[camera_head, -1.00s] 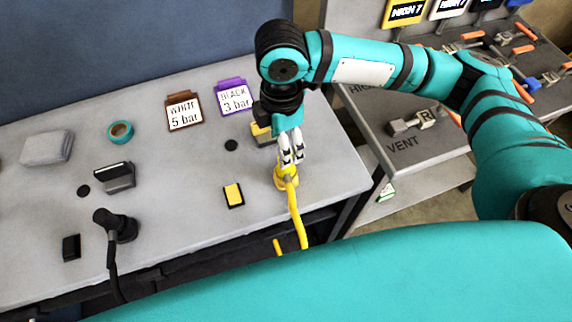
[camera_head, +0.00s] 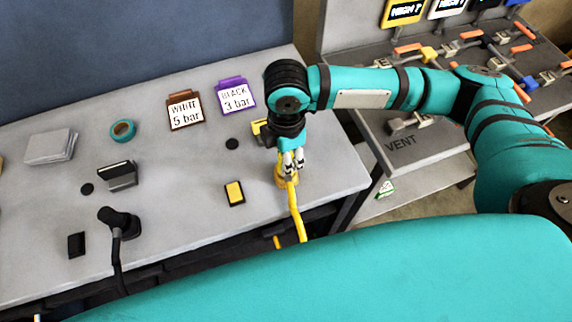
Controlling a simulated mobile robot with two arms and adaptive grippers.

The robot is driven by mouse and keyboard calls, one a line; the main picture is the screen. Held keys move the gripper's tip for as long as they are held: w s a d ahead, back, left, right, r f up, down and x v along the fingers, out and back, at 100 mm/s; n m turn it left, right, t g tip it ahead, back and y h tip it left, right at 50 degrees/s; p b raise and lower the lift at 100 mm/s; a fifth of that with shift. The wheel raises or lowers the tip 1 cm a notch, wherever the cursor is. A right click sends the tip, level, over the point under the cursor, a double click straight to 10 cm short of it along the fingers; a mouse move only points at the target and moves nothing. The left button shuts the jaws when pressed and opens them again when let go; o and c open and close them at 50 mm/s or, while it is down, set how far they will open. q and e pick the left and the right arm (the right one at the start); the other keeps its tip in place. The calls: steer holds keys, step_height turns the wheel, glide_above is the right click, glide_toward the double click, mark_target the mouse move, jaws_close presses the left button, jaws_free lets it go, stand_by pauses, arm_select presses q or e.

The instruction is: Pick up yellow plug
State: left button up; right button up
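The yellow plug (camera_head: 281,178) stands upright near the front right edge of the grey table, with its yellow cable (camera_head: 296,212) hanging over the front edge. My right gripper (camera_head: 292,166) points down directly at the plug, its white-and-black fingertips overlapping the plug's top in the camera_head view. The fingers are close together and hide part of the plug; I cannot tell whether they grip it or only stand around it. My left gripper is not in view.
A black plug (camera_head: 118,222) with a dark cable stands at left front. A yellow-and-black block (camera_head: 234,193) lies left of the yellow plug. A brown WHITE 5 bar sign (camera_head: 185,111) and a purple BLACK 3 bar sign (camera_head: 235,96) stand behind. A VENT bench (camera_head: 420,150) is at right.

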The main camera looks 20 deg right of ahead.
steer(key=c, duration=0.5)
steer(key=shift+c, duration=0.2)
steer(key=shift+r, duration=0.15)
steer(key=shift+w+r+b, duration=0.1)
steer(key=shift+r+b, duration=0.2)
steer(key=shift+r, duration=0.25)
steer(key=shift+s+a+r+b, duration=0.1)
steer(key=shift+s+r+b, duration=0.1)
steer(key=shift+r, duration=0.35)
steer(key=shift+s+a+r+b, duration=0.1)
steer(key=shift+r+b, duration=0.1)
steer(key=shift+r, duration=0.35)
steer(key=s+a+r+p, duration=0.1)
steer(key=s+a+r, duration=0.1)
steer(key=s+a, duration=0.2)
steer(key=s+a+r, duration=0.2)
steer(key=s+a, duration=0.2)
steer(key=s, duration=0.4)
steer(key=shift+s+a+r+p, duration=0.25)
steer(key=shift+s+a+p, duration=0.05)
steer(key=shift+s+p, duration=0.1)
